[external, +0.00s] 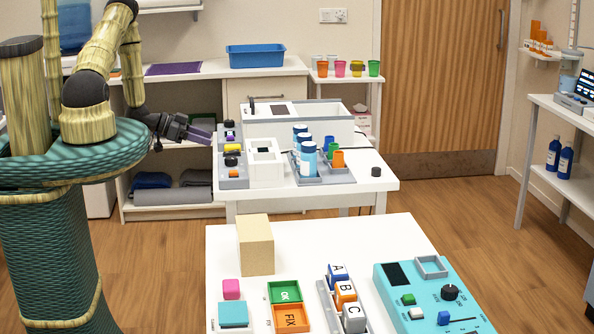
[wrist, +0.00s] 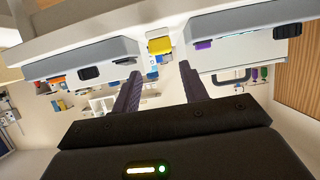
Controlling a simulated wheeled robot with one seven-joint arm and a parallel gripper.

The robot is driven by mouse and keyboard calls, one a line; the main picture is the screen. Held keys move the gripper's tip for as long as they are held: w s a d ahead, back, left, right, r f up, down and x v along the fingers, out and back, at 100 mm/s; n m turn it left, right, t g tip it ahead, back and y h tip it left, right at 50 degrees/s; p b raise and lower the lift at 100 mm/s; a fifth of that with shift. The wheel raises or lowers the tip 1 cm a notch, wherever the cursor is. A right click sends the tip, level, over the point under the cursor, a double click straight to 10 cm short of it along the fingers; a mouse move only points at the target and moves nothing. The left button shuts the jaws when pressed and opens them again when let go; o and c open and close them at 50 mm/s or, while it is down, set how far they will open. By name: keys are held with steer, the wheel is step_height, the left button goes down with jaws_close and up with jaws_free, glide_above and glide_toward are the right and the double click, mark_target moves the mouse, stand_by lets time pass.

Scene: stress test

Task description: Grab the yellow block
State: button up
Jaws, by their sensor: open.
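The yellow block (external: 231,161) is small and sits on the grey holder at the left edge of the far white table. In the wrist view the yellow block (wrist: 160,46) shows just beyond my fingertips, in line with the gap between them. My gripper (external: 211,137) is left of the holder, its fingers pointing right towards it. In the wrist view my gripper (wrist: 160,69) is open, with dark purple fingers apart and nothing between them. I cannot tell the exact distance to the block.
The grey holder (external: 236,184) also bears black, purple and orange pieces close to the block. A white box (external: 265,172) stands just right of it. Blue-and-white bottles (external: 308,160) stand farther right. A nearer white table (external: 330,240) holds other blocks and a turquoise panel.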

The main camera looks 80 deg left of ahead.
mark_target(232, 145)
steer(key=p+x, duration=0.1)
steer(key=x, duration=0.3)
steer(key=shift+w+f, duration=0.15)
steer(key=shift+w, duration=0.25)
steer(key=shift+w+p, duration=0.3)
steer(key=shift+w, duration=0.05)
steer(key=p+x, duration=0.2)
steer(key=x, duration=0.2)
steer(key=shift+w+a, duration=0.15)
steer(key=shift+w, duration=0.15)
steer(key=shift+c, duration=0.2)
steer(key=c, duration=0.7)
